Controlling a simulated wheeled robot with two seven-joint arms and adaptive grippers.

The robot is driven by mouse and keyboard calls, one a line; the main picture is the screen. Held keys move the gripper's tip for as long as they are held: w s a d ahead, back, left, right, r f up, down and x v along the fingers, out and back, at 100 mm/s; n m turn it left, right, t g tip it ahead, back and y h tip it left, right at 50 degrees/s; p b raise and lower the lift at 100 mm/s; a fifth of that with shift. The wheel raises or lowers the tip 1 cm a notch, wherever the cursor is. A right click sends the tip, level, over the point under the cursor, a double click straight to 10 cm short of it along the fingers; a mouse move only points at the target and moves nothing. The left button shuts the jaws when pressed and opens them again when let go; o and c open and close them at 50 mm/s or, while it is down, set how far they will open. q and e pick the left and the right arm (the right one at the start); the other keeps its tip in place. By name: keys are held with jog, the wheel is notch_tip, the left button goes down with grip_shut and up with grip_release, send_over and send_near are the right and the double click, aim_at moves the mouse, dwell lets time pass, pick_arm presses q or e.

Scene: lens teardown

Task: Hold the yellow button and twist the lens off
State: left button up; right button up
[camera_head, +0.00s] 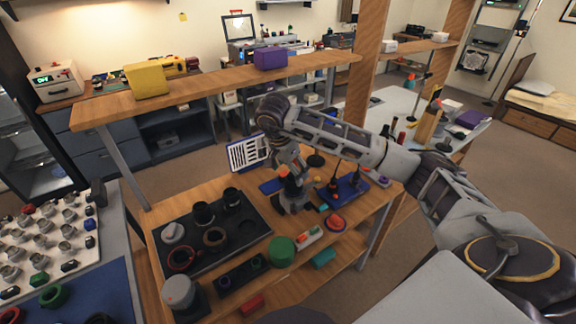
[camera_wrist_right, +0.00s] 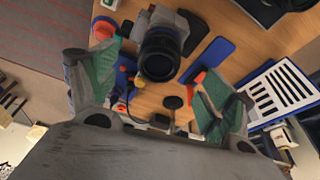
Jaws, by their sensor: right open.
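My right gripper (camera_head: 290,182) reaches down over the wooden workbench. In the right wrist view its green-padded fingers (camera_wrist_right: 152,72) are spread wide, with nothing between the pads. A grey and black camera (camera_wrist_right: 188,32) lies ahead of them, its dark round lens (camera_wrist_right: 160,56) facing my wrist and apparently still on the body. A small yellow-orange knob (camera_wrist_right: 138,82) shows just below the lens on the left; I cannot tell if it is the yellow button. In the head view the gripper largely hides the camera (camera_head: 294,204). My left gripper is not in view.
A black tray (camera_head: 258,252) with several lenses and rings lies left of the camera. A green cylinder (camera_head: 282,251) and a red round piece (camera_head: 336,223) stand in front. A blue mat (camera_head: 352,190) lies right, a white slotted panel (camera_head: 249,153) behind. A wooden shelf (camera_head: 210,84) spans the back.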

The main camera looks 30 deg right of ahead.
aim_at(292, 179)
jog(key=x, duration=0.7)
jog(key=shift+r+p, duration=0.1)
jog(key=shift+p, duration=0.25)
jog(key=shift+d+f, duration=0.2)
jog(key=shift+f, duration=0.35)
jog(key=c, duration=1.3)
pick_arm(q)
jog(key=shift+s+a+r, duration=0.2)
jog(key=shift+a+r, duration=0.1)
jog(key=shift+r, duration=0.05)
pick_arm(e)
jog(key=shift+c, duration=0.2)
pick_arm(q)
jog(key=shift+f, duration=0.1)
pick_arm(e)
jog(key=shift+f, duration=0.1)
